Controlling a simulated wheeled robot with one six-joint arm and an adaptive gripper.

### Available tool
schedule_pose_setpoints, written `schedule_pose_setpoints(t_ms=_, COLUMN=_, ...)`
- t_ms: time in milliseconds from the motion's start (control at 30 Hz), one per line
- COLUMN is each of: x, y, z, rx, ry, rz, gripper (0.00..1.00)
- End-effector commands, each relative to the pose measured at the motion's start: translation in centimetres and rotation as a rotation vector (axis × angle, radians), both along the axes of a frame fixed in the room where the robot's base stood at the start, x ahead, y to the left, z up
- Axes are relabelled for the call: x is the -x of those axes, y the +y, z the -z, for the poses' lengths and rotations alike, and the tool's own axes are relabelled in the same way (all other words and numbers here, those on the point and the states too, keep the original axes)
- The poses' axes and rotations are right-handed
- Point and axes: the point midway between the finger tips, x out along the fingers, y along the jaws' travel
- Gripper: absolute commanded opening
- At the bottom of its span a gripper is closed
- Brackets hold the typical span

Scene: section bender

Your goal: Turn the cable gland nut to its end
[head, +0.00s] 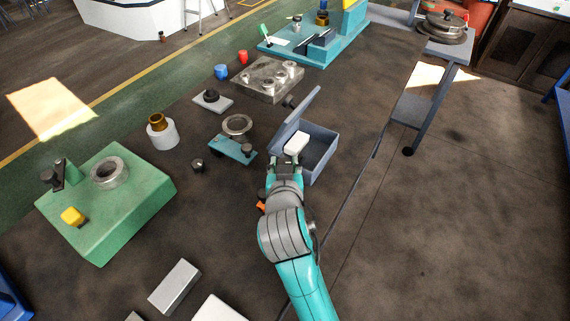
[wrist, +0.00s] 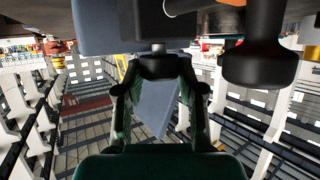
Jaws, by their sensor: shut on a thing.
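A blue-grey box (head: 322,158) stands near the table's right edge with its lid (head: 296,120) tilted up. A white block (head: 296,143) shows at the box's left side. My gripper (head: 285,165) is at the near side of the box. In the wrist view my gripper (wrist: 159,72) is shut on a dark piece, the cable gland nut (wrist: 159,66), with a short grey stem behind it at the box wall (wrist: 98,30). The nut is hidden by my gripper in the head view. How far it is turned cannot be told.
A large black rounded part (wrist: 262,65) hangs close right of my gripper in the wrist view. Left of the box are a teal block with a ring (head: 232,147) and a small black knob (head: 197,165). A green fixture (head: 120,220) stands farther left.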

Motion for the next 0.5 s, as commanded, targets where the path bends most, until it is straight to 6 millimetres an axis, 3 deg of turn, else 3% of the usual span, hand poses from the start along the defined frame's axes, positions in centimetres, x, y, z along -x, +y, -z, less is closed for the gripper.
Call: schedule_pose_setpoints(t_ms=500, x=-0.01, y=0.06, z=0.1, rx=0.001, ry=0.003, rz=0.059, gripper=0.04)
